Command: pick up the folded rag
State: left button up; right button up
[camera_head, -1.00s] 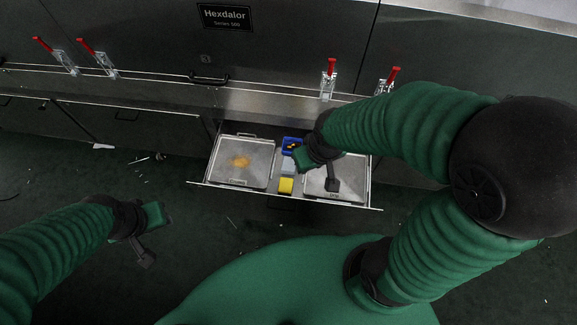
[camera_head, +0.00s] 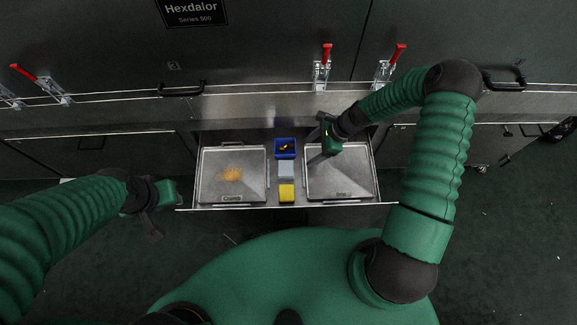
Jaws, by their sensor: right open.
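A pale grey-blue folded piece (camera_head: 286,169), which looks like the folded rag, lies in the middle strip of the open drawer (camera_head: 290,207). It sits between a blue bin (camera_head: 285,148) and a yellow block (camera_head: 287,192). My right gripper (camera_head: 318,140) is open and empty, above the drawer to the right of the rag and apart from it. My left gripper (camera_head: 162,205) hangs left of the drawer's front corner, away from the rag. Its jaws are too unclear to judge.
Two metal trays fill the drawer's sides: the left tray (camera_head: 215,160) has orange crumbs, the right tray (camera_head: 350,178) is partly under my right gripper. The dryer's front wall (camera_head: 270,50) rises behind, with red-handled clamps (camera_head: 323,70) along its ledge.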

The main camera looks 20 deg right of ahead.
jog(key=b, duration=0.4)
send_near(287, 168)
jog(key=b+x, duration=0.3)
jog(key=x, duration=0.1)
jog(key=shift+b, duration=0.4)
jog(key=shift+w+a+f, duration=0.1)
jog(key=shift+a, duration=0.05)
jog(key=b+x, duration=0.4)
jog(key=b, duration=0.1)
jog(key=shift+f, duration=0.5)
jog(key=shift+a, duration=0.1)
jog(key=shift+a+r, duration=0.1)
jog(key=shift+r, duration=0.1)
jog(key=c, duration=1)
notch_tip(287, 168, up, 9)
jog(key=p, duration=0.3)
jog(key=shift+p, duration=0.3)
jog(key=shift+r, duration=0.5)
